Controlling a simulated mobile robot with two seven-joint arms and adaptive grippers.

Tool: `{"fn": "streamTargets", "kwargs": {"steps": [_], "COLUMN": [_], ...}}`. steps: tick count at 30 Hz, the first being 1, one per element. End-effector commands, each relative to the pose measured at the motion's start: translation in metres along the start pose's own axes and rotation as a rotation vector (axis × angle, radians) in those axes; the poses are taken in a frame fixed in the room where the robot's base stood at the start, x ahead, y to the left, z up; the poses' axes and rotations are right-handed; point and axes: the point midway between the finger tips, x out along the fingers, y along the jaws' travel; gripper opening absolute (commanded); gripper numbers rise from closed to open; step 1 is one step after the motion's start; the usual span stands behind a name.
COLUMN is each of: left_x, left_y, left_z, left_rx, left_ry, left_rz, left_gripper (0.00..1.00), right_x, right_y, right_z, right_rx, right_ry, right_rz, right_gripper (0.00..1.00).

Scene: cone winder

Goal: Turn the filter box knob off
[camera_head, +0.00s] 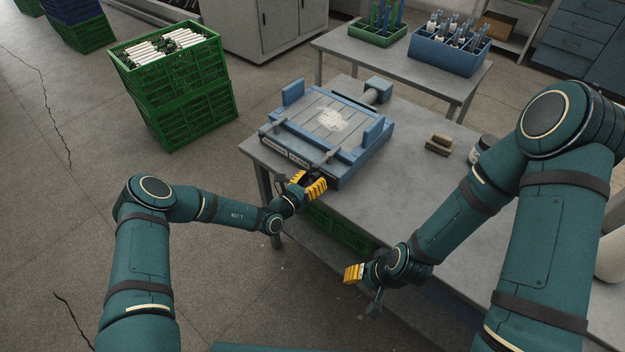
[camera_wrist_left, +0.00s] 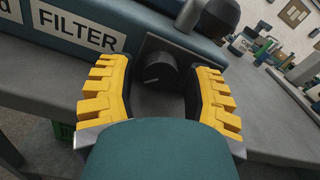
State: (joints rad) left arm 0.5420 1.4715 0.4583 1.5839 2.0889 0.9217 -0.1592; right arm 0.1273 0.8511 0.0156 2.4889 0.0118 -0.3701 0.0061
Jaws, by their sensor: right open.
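The filter box (camera_head: 348,150) is a blue-grey box on the table, with a pale slatted top and white powder on it. In the left wrist view its front carries a white FILTER label (camera_wrist_left: 78,29) and a black round knob (camera_wrist_left: 155,71) with a light pointer line. My left gripper (camera_head: 312,185) is at the box's front edge; its yellow fingers (camera_wrist_left: 160,98) are open, one on each side of the knob, with gaps visible. In the head view the knob is hidden by the gripper. My right gripper (camera_head: 357,276) is open and empty in front of the table.
Green crates (camera_head: 190,110) stand on the floor at left. A rear table (camera_head: 405,62) holds a blue crate (camera_head: 447,55) of bottles.

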Motion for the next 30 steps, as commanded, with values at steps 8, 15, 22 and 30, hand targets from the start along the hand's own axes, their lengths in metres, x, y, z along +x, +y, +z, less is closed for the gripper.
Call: {"fn": "streamTargets", "kwargs": {"steps": [8, 15, 22, 30], "left_x": [-0.001, -0.026, -0.074, -0.112], "left_y": [0.0, 0.001, 0.001, 0.0], "left_z": [0.0, 0.0, 0.0, 0.0], "left_rx": [0.001, -0.001, -0.001, 0.0], "left_ry": [0.0, 0.002, 0.002, 0.0], "left_rz": [0.0, 0.001, 0.001, 0.001], "left_gripper": [0.5, 0.5, 0.5, 0.5], "right_x": [0.0, 0.0, 0.0, 0.0], "right_y": [0.0, 0.0, 0.0, 0.0], "right_z": [0.0, 0.0, 0.0, 0.0], "right_rx": [0.0, 0.0, 0.0, 0.0], "right_ry": [0.0, 0.0, 0.0, 0.0], "right_rz": [0.0, 0.0, 0.0, 0.0], "right_gripper": [0.47, 0.47, 0.47, 0.47]}}
